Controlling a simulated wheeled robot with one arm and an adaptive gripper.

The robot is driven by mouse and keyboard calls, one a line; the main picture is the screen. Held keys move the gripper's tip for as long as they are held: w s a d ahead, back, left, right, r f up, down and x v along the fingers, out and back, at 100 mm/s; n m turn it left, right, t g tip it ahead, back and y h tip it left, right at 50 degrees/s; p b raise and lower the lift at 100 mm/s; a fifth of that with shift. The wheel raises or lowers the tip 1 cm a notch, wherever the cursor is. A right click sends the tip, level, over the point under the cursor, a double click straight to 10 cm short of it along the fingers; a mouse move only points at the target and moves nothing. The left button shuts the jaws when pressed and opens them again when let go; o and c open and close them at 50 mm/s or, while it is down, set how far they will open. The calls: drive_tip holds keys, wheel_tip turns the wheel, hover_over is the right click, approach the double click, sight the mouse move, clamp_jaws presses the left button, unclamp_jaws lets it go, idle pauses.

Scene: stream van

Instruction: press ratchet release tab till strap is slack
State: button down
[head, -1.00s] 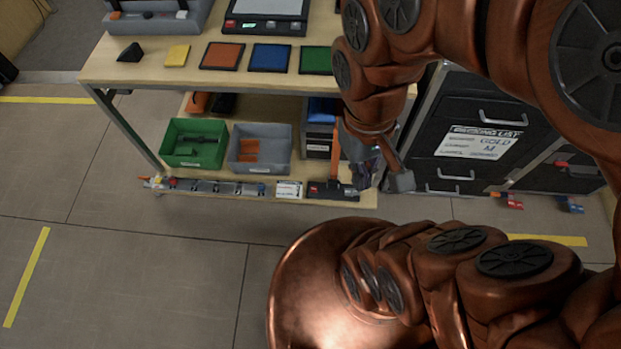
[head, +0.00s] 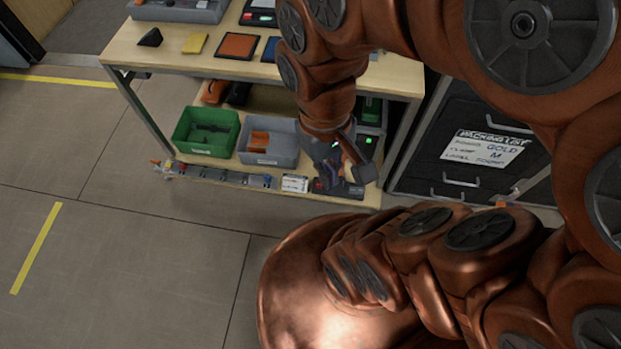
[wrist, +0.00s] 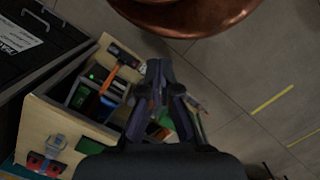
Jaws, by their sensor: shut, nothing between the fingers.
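The black ratchet (head: 350,189) with a red mark sits at the front right of the cart's lower shelf, partly hidden behind my gripper. It also shows in the wrist view (wrist: 123,52), with an orange strap (wrist: 114,77) running from it across the shelf edge. I cannot make out the release tab, nor how taut the strap is. My gripper (wrist: 156,68) is shut and empty, beside the ratchet in the wrist view. In the head view my gripper (head: 340,172) hangs in front of the shelf's right end; whether it touches the ratchet I cannot tell.
A green bin (head: 183,143) and a grey bin (head: 282,163) stand on the lower shelf. A rail strip (head: 220,178) and a white label (head: 294,184) lie along its front edge. A black case (head: 460,165) with a packing list stands right. The floor at left is clear.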

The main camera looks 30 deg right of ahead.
drive_tip(key=w+d+f+n+b, duration=0.1)
drive_tip(key=w+f+b, duration=1)
drive_tip(key=f, duration=0.4)
drive_tip(key=n+t+b, duration=0.2)
drive_tip(key=t+b, duration=0.1)
drive_tip(key=b, duration=2.6)
hover_over(320, 185)
drive_tip(key=s, duration=0.1)
wheel_tip(320, 185, down, 56)
drive_tip(key=shift+r, duration=0.1)
drive_tip(key=shift+w+f+b, duration=0.15)
drive_tip(key=shift+f+b, duration=0.55)
drive_tip(key=shift+f, duration=1.05)
drive_tip(key=shift+w+f+b, duration=0.15)
drive_tip(key=shift+f+b, duration=0.5)
drive_tip(key=shift+f, duration=1.1)
